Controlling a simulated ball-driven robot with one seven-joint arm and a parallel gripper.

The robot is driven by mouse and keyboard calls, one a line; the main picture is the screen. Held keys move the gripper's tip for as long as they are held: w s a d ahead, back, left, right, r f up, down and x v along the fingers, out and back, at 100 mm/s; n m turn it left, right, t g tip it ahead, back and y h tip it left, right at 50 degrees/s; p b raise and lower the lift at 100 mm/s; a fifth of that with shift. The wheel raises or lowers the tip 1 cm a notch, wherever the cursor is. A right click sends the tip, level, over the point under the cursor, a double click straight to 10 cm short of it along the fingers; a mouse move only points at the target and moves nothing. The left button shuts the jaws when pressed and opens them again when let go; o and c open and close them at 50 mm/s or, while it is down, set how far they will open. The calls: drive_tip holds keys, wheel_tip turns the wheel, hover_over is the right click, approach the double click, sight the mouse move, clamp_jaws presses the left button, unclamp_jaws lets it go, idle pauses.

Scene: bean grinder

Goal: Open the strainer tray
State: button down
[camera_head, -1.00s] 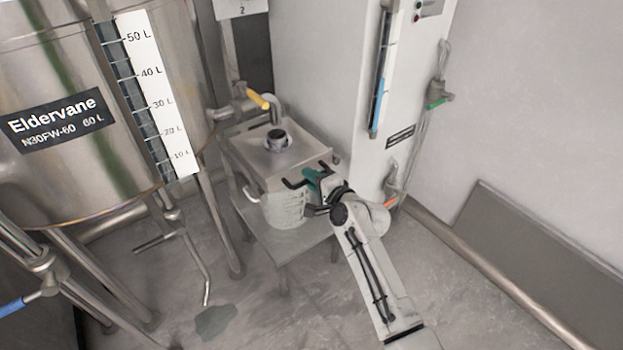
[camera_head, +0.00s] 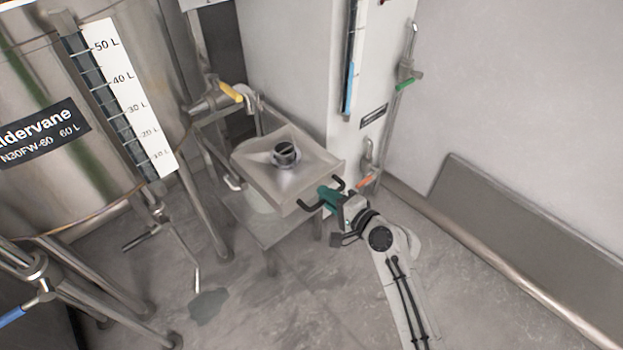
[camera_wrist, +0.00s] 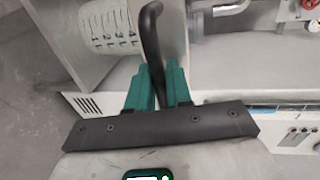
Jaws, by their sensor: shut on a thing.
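The strainer tray (camera_head: 250,158) is a shallow, square metal tray with a round, dark-centred fitting in its middle. It sits over a pale bucket (camera_head: 258,201), mostly hidden beneath it. A black bar handle (camera_head: 307,206) is on the tray's front right edge. My gripper (camera_head: 326,196) is shut on this handle. In the wrist view, the green fingers of my gripper (camera_wrist: 159,85) stand on either side of the black handle (camera_wrist: 152,38). The bucket (camera_wrist: 108,28) with its number scale shows at the upper left there.
A metal stand (camera_head: 262,232) carries the bucket. A large steel tank (camera_head: 110,80) stands at left, with a yellow-handled valve (camera_head: 230,91) beside the tray. A white cabinet (camera_head: 340,90) is close behind.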

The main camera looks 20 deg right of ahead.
drive_tip(key=shift+f+v, duration=0.2)
drive_tip(key=shift+v, duration=0.85)
drive_tip(key=shift+f+v, duration=0.2)
drive_tip(key=shift+v, duration=0.8)
drive_tip(key=shift+s, duration=0.1)
drive_tip(key=c, duration=1.2)
unclamp_jaws()
drive_tip(key=p+v, duration=0.2)
drive_tip(key=v, duration=0.8)
drive_tip(key=shift+s+d, duration=0.2)
drive_tip(key=shift+s, duration=0.15)
